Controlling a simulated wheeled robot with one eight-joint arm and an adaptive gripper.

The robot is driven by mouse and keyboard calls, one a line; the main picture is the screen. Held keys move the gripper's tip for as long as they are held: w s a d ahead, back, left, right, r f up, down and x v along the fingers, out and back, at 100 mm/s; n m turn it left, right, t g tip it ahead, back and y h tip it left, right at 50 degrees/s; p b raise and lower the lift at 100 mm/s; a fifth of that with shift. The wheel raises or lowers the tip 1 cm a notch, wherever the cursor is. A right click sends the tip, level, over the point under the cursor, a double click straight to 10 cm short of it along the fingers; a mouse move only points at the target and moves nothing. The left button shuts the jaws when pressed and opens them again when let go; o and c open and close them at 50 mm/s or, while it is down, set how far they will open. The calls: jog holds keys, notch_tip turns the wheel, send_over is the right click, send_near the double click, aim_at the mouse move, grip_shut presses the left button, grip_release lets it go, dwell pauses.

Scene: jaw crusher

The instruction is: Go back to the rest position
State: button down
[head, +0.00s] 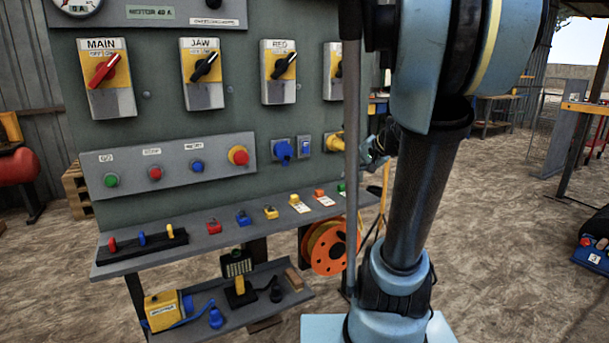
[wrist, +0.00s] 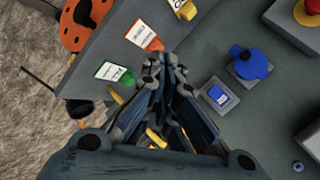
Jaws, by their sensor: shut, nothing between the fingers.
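My gripper (wrist: 160,66) is in the middle of the wrist view, its fingers drawn together and shut with nothing between them. It is in front of the green control panel (wrist: 240,130), near the tagged shelf. A green tag (wrist: 116,74) and a red-orange tag (wrist: 146,37) on the shelf lie just left of the fingertips. A blue socket (wrist: 250,64) and a small blue switch (wrist: 218,95) are to the right. Small yellow parts show behind the fingers, mostly hidden. In the head view my arm stands upright right of centre and hides the panel's right edge.
The panel's rotary switches, with a red MAIN handle (head: 104,69), face me. The grey shelf (head: 200,240) juts out below. A lower shelf (head: 225,318) holds a yellow box (head: 163,310). Open dirt floor (head: 500,220) lies right.

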jog(key=s+d+f+n+g+h, duration=0.2)
jog(key=s+f, duration=0.5)
jog(key=s, duration=0.4)
jog(key=s+d+f+n+g+h, duration=0.1)
jog(key=s+f+n+g+h, duration=0.1)
jog(key=s+f, duration=0.5)
jog(key=s+n+h, duration=0.1)
jog(key=s+h, duration=0.1)
jog(key=s, duration=0.3)
jog(key=shift+s+d+f+n+g, duration=0.3)
jog(key=shift+d+n, duration=0.05)
jog(key=shift+n, duration=0.05)
